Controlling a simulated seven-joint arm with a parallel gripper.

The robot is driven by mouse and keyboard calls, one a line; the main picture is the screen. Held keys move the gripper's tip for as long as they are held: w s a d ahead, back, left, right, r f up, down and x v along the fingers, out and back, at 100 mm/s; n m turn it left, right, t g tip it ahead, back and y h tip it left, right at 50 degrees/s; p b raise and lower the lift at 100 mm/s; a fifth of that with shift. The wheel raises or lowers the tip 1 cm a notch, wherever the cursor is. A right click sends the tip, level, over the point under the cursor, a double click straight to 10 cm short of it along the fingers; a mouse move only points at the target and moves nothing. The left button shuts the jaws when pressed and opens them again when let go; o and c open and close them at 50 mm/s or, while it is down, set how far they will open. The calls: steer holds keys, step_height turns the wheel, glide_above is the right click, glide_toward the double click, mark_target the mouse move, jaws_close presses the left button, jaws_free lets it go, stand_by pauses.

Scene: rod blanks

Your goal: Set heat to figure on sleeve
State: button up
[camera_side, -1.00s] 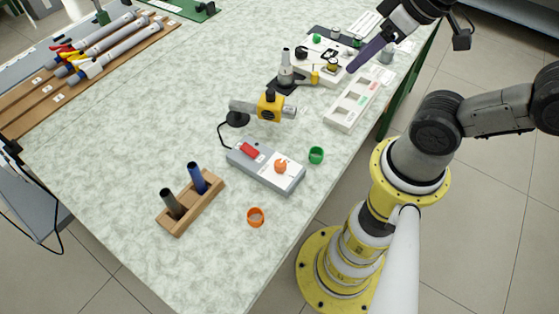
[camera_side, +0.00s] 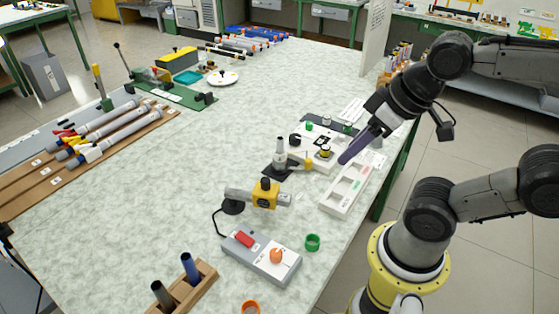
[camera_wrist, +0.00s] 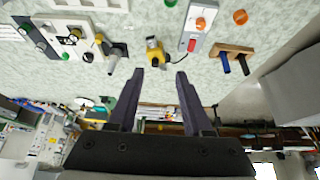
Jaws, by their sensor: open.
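The grey control box (camera_side: 248,258) lies on the table at front centre. It has an orange knob (camera_side: 277,255) and a red switch (camera_side: 243,240); its markings are too small to read. A cable joins it to a grey barrel in a yellow clamp (camera_side: 265,193). A green ring (camera_side: 313,243) stands right of the box and an orange ring (camera_side: 251,307) in front. I cannot tell which thing is the sleeve and see no readable figure. My gripper (camera_side: 345,159) is open and empty above the white tray; the wrist view shows its fingers apart (camera_wrist: 160,72).
A wooden block (camera_side: 190,292) holds a blue and a dark rod. The white slotted tray (camera_side: 335,207) lies near the right edge, beside a small fixture (camera_side: 281,152). Long grey tools (camera_side: 105,131) lie on a wooden rack at left. The table's middle is clear.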

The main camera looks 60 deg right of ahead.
stand_by(0.3)
steer(key=shift+o, duration=1.3)
steer(key=n+g, duration=0.6)
steer(key=n, duration=1.6)
glide_above(276, 253)
step_height(276, 253, down, 13)
step_height(276, 253, down, 13)
steer(key=shift+f, duration=0.15)
